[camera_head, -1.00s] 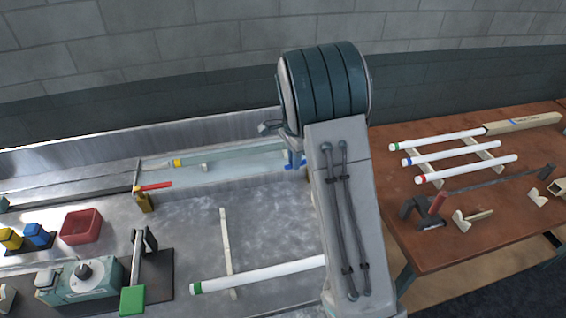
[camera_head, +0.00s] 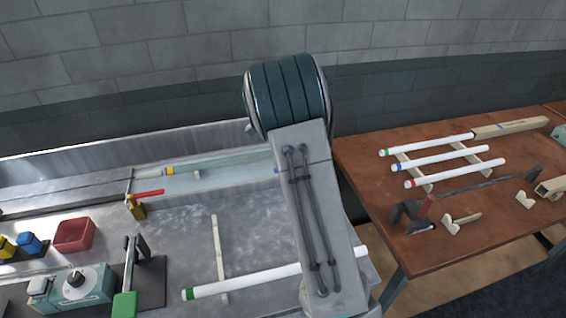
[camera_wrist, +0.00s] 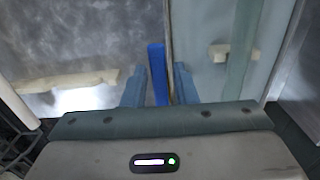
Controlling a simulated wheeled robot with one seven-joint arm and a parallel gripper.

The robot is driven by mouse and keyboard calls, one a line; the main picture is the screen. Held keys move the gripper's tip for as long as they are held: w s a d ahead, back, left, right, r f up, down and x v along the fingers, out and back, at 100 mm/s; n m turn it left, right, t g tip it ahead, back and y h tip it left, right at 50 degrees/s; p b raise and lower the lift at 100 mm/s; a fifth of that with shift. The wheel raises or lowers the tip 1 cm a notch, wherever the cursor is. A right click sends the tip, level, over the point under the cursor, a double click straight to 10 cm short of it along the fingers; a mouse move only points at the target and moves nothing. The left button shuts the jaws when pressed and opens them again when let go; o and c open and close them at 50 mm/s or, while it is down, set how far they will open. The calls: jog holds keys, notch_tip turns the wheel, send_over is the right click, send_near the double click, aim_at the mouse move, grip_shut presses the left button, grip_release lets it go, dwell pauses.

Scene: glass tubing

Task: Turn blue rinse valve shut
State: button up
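The blue valve handle (camera_wrist: 157,75) shows in the wrist view as an upright blue bar beside the edge of the clear trough. My gripper (camera_wrist: 159,88) has its two blue-grey fingers on either side of the bar. The fingers are apart, with narrow gaps to the bar; contact cannot be made out. In the head view only a small blue bit of the valve (camera_head: 276,170) shows at the left edge of my arm. My arm hides the rest of the valve and my gripper there.
A red-handled valve (camera_head: 149,193) stands at the trough's left end. A green-ended white tube (camera_head: 240,281) lies on the metal bench. A red bin (camera_head: 74,235) is at left. The brown table (camera_head: 370,160) on the right holds several tubes on supports.

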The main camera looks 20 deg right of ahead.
jog(key=shift+o, duration=0.6)
notch_tip(320, 180, up, 14)
jog(key=b, duration=0.1)
jog(key=shift+b, duration=0.3)
jog(key=shift+f, duration=0.1)
jog(key=s+a+n+t, duration=0.1)
jog(key=s+a+n, duration=0.1)
jog(key=s+n, duration=0.4)
jog(key=s+a+f+n+t, duration=0.1)
jog(key=s+a+n, duration=0.2)
jog(key=s, duration=1.1)
jog(key=s+a+f+n+t, duration=0.1)
jog(key=s+a+n, duration=0.1)
jog(key=s+n, duration=0.8)
jog(key=shift+a, duration=0.35)
